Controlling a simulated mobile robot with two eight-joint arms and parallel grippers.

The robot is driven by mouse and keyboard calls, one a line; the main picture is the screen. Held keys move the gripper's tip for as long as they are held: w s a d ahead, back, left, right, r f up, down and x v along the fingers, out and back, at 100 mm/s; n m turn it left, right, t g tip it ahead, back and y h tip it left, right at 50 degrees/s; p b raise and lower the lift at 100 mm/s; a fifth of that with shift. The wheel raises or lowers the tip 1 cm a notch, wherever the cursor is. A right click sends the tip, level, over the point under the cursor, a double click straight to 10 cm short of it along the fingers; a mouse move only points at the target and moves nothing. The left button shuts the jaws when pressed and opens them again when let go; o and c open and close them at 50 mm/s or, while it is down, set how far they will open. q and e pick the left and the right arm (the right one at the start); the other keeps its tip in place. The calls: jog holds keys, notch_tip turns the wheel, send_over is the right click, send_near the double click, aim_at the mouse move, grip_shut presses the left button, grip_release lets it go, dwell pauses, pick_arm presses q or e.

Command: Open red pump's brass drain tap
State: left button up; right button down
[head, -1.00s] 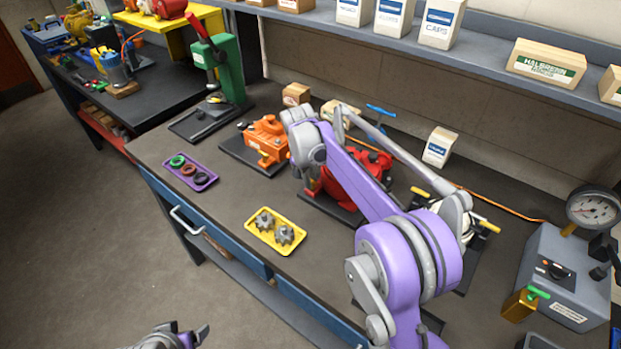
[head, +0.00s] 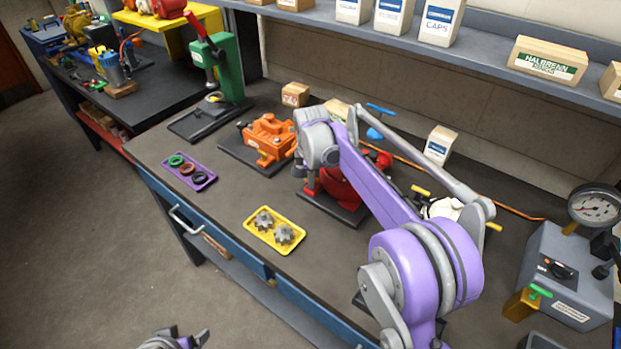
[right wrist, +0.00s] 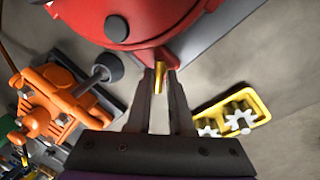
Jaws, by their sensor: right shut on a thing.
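The red pump (head: 338,190) stands on a dark plate on the bench, partly hidden behind my right arm. In the right wrist view the red pump (right wrist: 130,20) fills the top, and its brass drain tap (right wrist: 159,77) points down between my fingertips. My right gripper (right wrist: 160,82) is shut on the tap's brass handle. In the head view the wrist and arm hide the tap and most of that gripper. My left gripper (head: 187,338) is at the bottom edge, away from the bench, its two fingers apart and empty.
The orange pump (head: 268,142) is left of the red one. A yellow tray (head: 262,244) with gears lies in front, and a purple tray (head: 206,183) with rings lies left. A cream pump (head: 440,208) and a grey gauge box (head: 560,258) are right. Bare bench shows between trays.

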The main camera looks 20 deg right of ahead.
jog(key=n+y, duration=0.1)
jog(key=n, duration=0.3)
jog(key=shift+d+n, duration=0.1)
jog(key=shift+n, duration=0.3)
jog(key=n+y, duration=0.1)
jog(key=n, duration=0.4)
jog(key=shift+d, duration=0.1)
jog(key=shift+n, duration=0.4)
jog(key=c, duration=0.8)
grip_release()
jog(key=shift+c, duration=0.2)
jog(key=v, duration=1.1)
jog(key=shift+w+p, duration=0.2)
jog(key=shift+p, duration=0.25)
